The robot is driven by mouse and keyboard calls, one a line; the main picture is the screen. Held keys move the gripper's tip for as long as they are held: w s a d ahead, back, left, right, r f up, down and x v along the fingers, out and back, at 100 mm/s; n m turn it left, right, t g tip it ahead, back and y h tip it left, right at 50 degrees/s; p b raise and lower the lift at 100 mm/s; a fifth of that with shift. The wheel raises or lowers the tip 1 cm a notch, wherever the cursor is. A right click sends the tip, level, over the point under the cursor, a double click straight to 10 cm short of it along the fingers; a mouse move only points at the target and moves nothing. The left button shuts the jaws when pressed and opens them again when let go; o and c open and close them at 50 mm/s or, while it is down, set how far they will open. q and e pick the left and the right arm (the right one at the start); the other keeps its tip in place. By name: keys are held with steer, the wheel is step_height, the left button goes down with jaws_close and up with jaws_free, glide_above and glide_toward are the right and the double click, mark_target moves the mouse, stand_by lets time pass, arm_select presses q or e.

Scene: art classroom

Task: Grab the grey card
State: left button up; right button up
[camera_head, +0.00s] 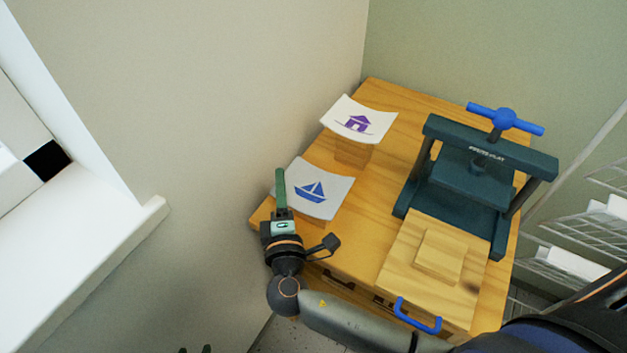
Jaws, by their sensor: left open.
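A light grey, slightly curved card with a blue sailboat (326,187) is at the front left of the wooden cabinet top (335,229). A whiter curved card with a purple house (371,112) rests on a small wooden block behind it. My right gripper (281,181), its arm reaching in from the lower right, has its green fingers at the grey card's left edge, overlapping it in the picture. The fingers are seen edge-on, so I cannot tell whether they grip it. Only two green fingertips of my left gripper (195,350) show at the bottom edge, apart and away from the cards.
A dark green press with a blue handle (478,164) stands on the cabinet's right. Before it lies a wooden board (403,262) with a small block (439,256) and a blue pull (418,318). The wall (215,150) is close on the left; a wire rack (585,230) stands right.

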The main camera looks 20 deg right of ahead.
steer(key=shift+s, duration=0.1)
jaws_close()
stand_by(0.5)
